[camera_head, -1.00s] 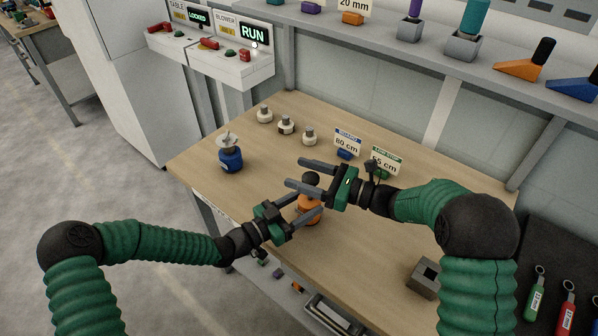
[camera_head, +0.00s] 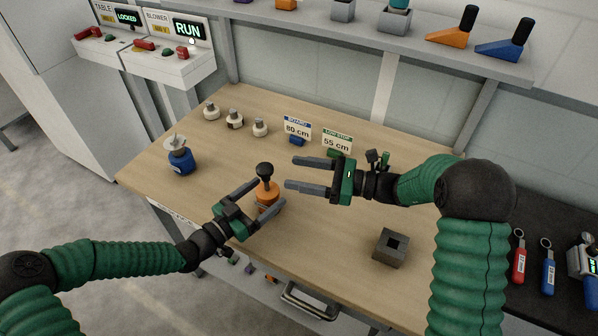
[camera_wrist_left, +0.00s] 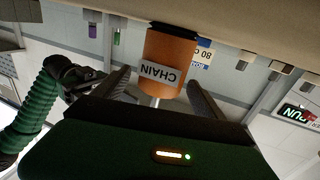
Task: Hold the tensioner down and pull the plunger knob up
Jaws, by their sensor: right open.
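The tensioner is an orange cylinder (camera_head: 267,191) standing upright on the workbench, with a black plunger knob (camera_head: 264,169) on top. In the left wrist view, which is upside down, the orange body (camera_wrist_left: 172,62) carries a CHAIN label and a bare metal rod shows at its knob end. My left gripper (camera_head: 271,192) is open, with its fingers on either side of the orange body; a gap shows beside one finger, and I cannot tell whether the other touches. My right gripper (camera_head: 290,173) is open and empty, right of the knob and apart from it, fingers pointing left.
A blue device (camera_head: 180,160) stands at the left, and several small white-and-dark pieces (camera_head: 234,119) at the back. Signs reading 80 cm (camera_head: 297,128) and 55 cm (camera_head: 337,142) stand behind my right gripper. A grey block (camera_head: 391,248) sits front right on the wooden bench (camera_head: 330,235).

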